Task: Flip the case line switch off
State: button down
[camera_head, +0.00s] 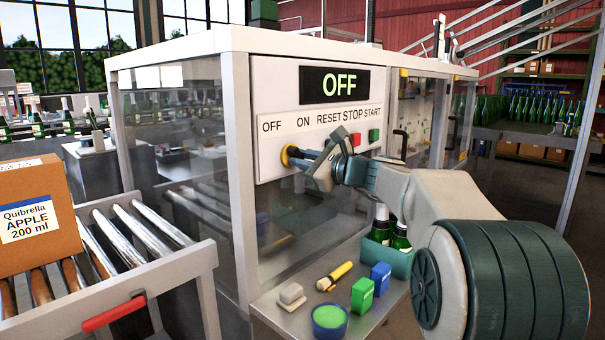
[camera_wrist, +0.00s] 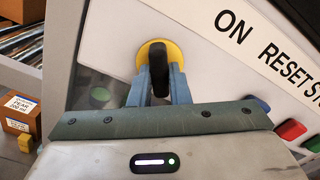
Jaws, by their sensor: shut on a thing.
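The case line switch (camera_wrist: 158,65) is a black knob on a round yellow base, set in the white control panel (camera_head: 285,85). In the head view its yellow base (camera_head: 287,155) shows below the OFF and ON labels, partly hidden by my gripper. My gripper (camera_head: 298,158) reaches it from the right. In the wrist view the blue fingers of my gripper (camera_wrist: 157,88) are shut on the black knob, one on each side. The panel's display (camera_head: 339,85) reads OFF in green letters.
Red and green buttons (camera_head: 374,135) sit right of the switch. A roller conveyor (camera_head: 150,235) with an apple carton (camera_head: 35,215) stands at left.

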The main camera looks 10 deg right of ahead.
jog(key=shift+f+n+b, duration=0.1)
jog(key=shift+n+b, duration=0.45)
jog(key=shift+n, duration=0.05)
jog(key=c, duration=1.4)
grip_release()
jog(key=shift+a, duration=0.1)
jog(key=shift+o, duration=0.2)
jog(key=shift+s, duration=0.1)
jog(key=v, duration=1.3)
jog(key=shift+s+d, duration=0.3)
